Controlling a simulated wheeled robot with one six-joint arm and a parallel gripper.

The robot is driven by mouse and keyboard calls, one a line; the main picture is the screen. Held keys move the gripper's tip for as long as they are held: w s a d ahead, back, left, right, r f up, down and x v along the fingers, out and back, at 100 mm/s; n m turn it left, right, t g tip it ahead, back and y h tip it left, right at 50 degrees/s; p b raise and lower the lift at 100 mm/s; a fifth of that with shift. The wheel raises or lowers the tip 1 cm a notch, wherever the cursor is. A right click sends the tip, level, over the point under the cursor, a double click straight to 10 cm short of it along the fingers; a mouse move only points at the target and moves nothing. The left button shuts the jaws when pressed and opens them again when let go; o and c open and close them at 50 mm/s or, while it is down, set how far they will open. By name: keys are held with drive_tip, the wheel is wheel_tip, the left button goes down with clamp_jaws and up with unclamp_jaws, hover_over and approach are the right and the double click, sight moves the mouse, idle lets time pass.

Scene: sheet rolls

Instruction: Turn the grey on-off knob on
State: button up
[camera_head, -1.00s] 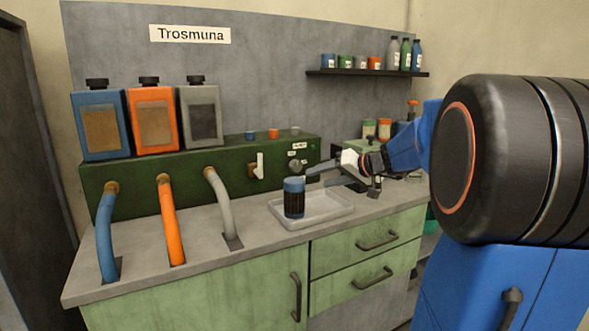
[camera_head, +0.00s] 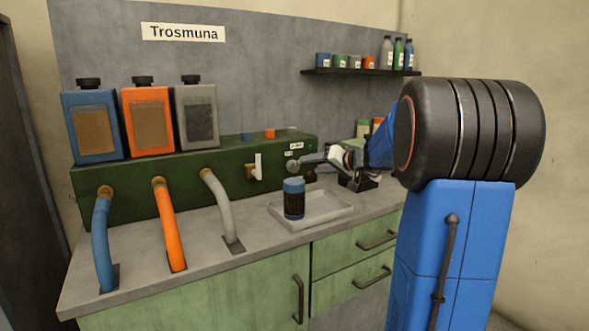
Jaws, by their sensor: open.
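The grey on-off knob (camera_head: 292,167) is a small round knob on the front of the green machine box (camera_head: 215,172), below small white labels (camera_head: 294,149). The jaws are open. A finger overlaps the knob's right side in the picture; I cannot tell whether it touches. The knob's exact turn is too small to read.
A blue-and-black jar (camera_head: 294,200) stands in a pale tray (camera_head: 325,210) below the knob. A white lever on a brass tap (camera_head: 257,167) is left of the knob. Blue, orange and grey hoses (camera_head: 220,210) run down to the counter (camera_head: 190,250). Bottles stand on the shelf (camera_head: 360,72).

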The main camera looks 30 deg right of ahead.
sight(296, 167)
drive_tip(key=x, duration=1)
drive_tip(key=shift+w+f, duration=0.1)
drive_tip(key=shift+w, duration=0.2)
drive_tip(key=c, duration=1.1)
